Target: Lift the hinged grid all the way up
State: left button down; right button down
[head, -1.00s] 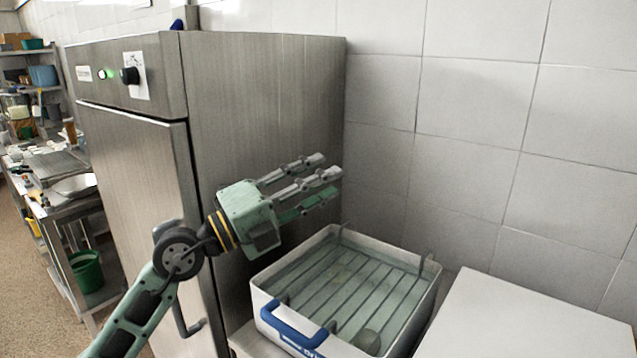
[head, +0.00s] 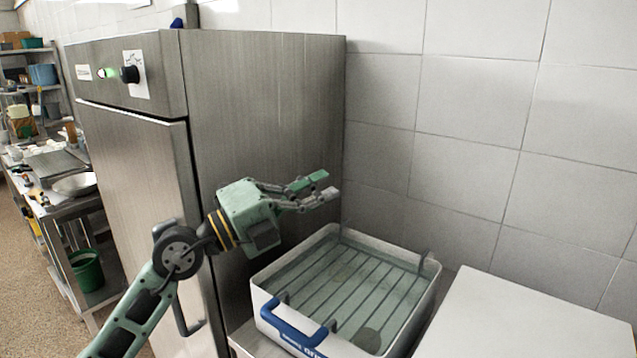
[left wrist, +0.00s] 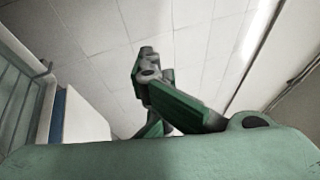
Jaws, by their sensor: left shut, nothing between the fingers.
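The hinged grid (head: 352,283) is a set of thin metal bars lying flat across the white basin (head: 426,300). A blue handle (head: 296,325) shows at the basin's front left. My left gripper (head: 322,185) is above the basin's back left corner, apart from the grid, with its fingers shut and empty. In the left wrist view its green fingers (left wrist: 160,90) point up against the tiled wall, and the grid (left wrist: 14,95) shows at the left edge. My right gripper is not in view.
A tall steel cabinet (head: 262,120) stands close behind and left of my left gripper. A white worktop (head: 530,320) lies to the right of the basin. The tiled wall (head: 470,110) is behind, with free room above the basin.

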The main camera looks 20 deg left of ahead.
pick_arm(q)
jog(key=c, duration=2.5)
grip_release()
jog(key=o, duration=0.8)
jog(key=v, duration=1.2)
jog(key=shift+r, duration=0.1)
